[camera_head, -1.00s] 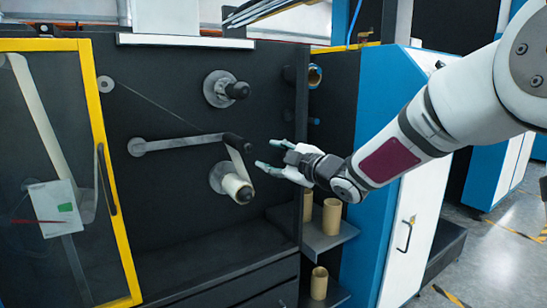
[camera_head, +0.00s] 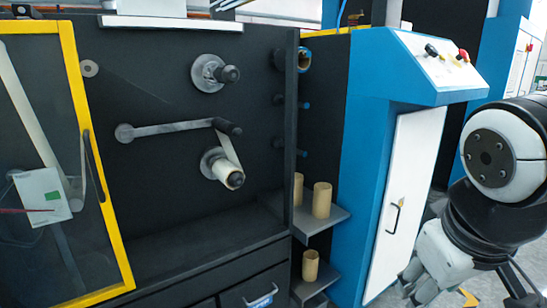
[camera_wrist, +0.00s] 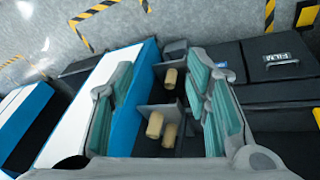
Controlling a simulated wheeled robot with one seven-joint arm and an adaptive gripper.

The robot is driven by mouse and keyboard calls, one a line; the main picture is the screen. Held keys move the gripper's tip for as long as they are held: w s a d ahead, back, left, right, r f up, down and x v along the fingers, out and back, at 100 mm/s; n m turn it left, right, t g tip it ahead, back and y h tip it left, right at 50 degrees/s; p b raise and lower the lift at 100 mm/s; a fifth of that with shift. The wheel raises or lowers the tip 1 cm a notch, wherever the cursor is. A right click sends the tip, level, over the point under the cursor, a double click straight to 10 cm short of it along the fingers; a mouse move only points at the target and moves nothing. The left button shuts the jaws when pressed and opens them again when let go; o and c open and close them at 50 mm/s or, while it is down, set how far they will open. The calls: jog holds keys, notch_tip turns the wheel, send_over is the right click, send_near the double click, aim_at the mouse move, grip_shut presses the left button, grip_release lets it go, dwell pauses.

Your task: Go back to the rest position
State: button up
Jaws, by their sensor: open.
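My gripper is empty and open in the wrist view (camera_wrist: 160,78), with its green-padded fingers spread wide. In the head view my gripper (camera_head: 412,287) hangs at the lower right, in front of the blue and white cabinet and clear of the laminating machine (camera_head: 150,100). Part of it lies behind my folded arm, and its fingertips are hard to make out there. On the machine, a cream roll (camera_head: 226,174) sits on the lower spindle with its strip running up to the roller arm (camera_head: 175,128). The upper spindle (camera_head: 210,75) shows no film.
Cardboard cores (camera_head: 322,200) stand on side shelves (camera_head: 318,222), also seen between my fingers in the wrist view (camera_wrist: 155,125). The blue and white cabinet (camera_head: 410,170) has a control panel on top. A drawer labelled FILM (camera_wrist: 285,75) and striped floor tape (camera_wrist: 90,12) also show.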

jog(key=s+a+f+m+g+y, duration=0.2)
jog(key=s+f+g, duration=0.1)
jog(key=s, duration=1.1)
notch_tip(320, 180, up, 29)
jog(key=t+p, duration=0.3)
jog(key=p, duration=2.4)
jog(key=shift+s+d, duration=0.25)
jog(key=shift+f, duration=0.15)
